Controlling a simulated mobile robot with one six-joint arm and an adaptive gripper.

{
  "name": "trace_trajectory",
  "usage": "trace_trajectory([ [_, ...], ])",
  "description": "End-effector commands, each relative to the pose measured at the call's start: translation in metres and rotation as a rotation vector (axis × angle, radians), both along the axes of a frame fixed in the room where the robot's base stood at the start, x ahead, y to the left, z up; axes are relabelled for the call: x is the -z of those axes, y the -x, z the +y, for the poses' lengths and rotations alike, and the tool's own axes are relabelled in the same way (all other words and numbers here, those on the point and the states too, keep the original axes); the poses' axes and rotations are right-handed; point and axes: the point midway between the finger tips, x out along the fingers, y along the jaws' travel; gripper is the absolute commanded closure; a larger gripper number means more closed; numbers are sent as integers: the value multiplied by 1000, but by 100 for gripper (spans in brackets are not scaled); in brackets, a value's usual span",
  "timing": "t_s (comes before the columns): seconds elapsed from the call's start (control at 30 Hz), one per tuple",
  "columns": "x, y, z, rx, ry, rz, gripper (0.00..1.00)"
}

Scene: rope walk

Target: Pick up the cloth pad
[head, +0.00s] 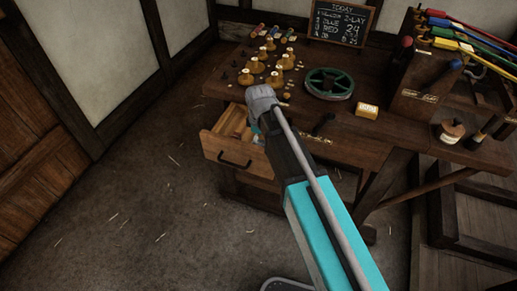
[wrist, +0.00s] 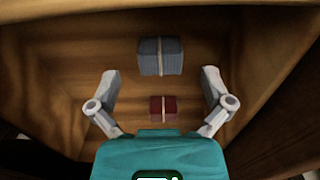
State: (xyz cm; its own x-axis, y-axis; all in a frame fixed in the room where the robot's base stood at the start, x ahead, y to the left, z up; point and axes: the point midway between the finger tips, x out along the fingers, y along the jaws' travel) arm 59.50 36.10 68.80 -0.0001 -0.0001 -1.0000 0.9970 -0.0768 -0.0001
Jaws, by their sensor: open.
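In the wrist view, a blue-grey folded pad (wrist: 150,57) with a pale band lies in the open drawer (wrist: 60,72). A smaller dark red banded bundle (wrist: 157,108) lies nearer my palm. Both look like folded cloth; I cannot tell for sure which is the cloth pad. My gripper (wrist: 160,77) is open above the drawer, its fingers spread to either side of the two bundles and holding nothing. In the head view the drawer (head: 228,152) is pulled out from the bench, and my arm hides much of its inside and the fingers.
The drawer walls stand close around my fingers. A chalkboard (head: 341,23) stands behind. The floor at left is clear.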

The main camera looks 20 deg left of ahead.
Motion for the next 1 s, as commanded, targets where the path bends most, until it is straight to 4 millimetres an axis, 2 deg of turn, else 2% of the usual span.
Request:
trace_trajectory([
  [0.1, 14, 0, 0, 0, 0, 0, 0],
  [0.3, 23, 0, 0, 1, 0, 0, 0],
  [1.0, 24, -1, -1, 2, 0, 0, 0],
])
